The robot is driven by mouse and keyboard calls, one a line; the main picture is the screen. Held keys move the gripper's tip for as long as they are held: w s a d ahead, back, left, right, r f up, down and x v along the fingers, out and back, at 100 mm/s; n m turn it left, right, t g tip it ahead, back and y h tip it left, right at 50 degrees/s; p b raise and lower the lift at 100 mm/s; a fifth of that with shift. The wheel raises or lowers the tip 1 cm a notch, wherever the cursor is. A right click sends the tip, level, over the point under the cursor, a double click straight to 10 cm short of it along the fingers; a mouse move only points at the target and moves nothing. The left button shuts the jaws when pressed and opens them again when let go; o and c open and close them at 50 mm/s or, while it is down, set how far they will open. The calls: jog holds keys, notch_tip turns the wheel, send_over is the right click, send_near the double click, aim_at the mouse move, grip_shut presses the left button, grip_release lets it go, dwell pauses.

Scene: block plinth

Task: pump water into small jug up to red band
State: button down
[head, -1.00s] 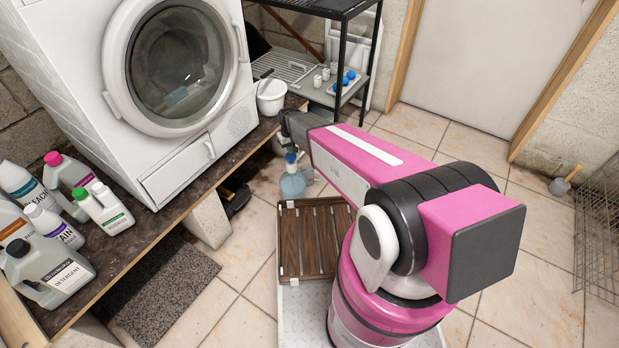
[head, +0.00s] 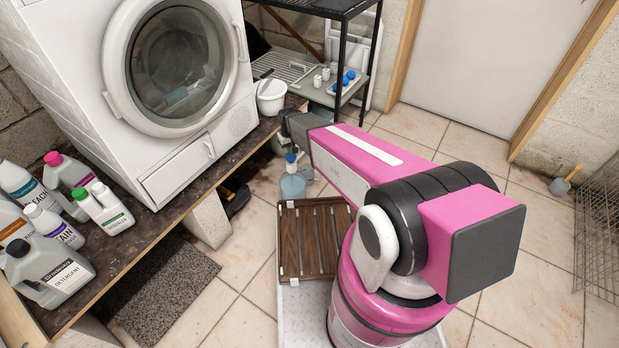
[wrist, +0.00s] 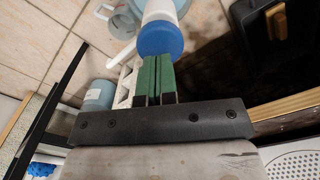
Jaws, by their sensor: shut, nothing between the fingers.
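In the wrist view, my gripper (wrist: 154,80) is shut, its two green finger pads together with nothing between them. The fingertips are right at the edge of a blue cap (wrist: 160,38) on a white pump body, overlapping it in the picture; I cannot tell whether they touch. A white spout (wrist: 121,54) points left from the pump.
A wooden slatted rack (head: 313,240) lies in front of the bottle. The washing machine's dark bench (head: 150,222) is at left, with a white tub (head: 270,98) on its end. A black shelf unit (head: 343,60) stands behind.

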jog(key=shift+f, duration=0.25)
jog(key=shift+f, duration=1.9)
jog(key=shift+r, duration=2.25)
jog(key=shift+f, duration=0.3)
jog(key=shift+f, duration=1.95)
jog(key=shift+r, duration=2.25)
